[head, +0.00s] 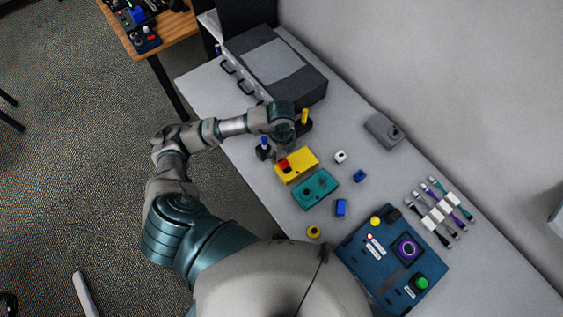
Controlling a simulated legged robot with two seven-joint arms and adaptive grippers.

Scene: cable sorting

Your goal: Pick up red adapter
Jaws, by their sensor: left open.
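A small red piece, which looks like the red adapter (283,165), sits at the left end of a yellow box (300,161) on the grey table. My left gripper (284,146) hangs from the wrist just above and behind the red piece, pointing down. It is open, and its fingers are small and partly hidden by the wrist. I cannot tell whether they touch anything. My right gripper is not in view.
A teal box (316,188) lies in front of the yellow one. A blue-topped black piece (264,149) and a yellow-topped one (304,118) flank the wrist. A blue panel (375,271), several cables (440,208) and a grey case (315,82) also occupy the table.

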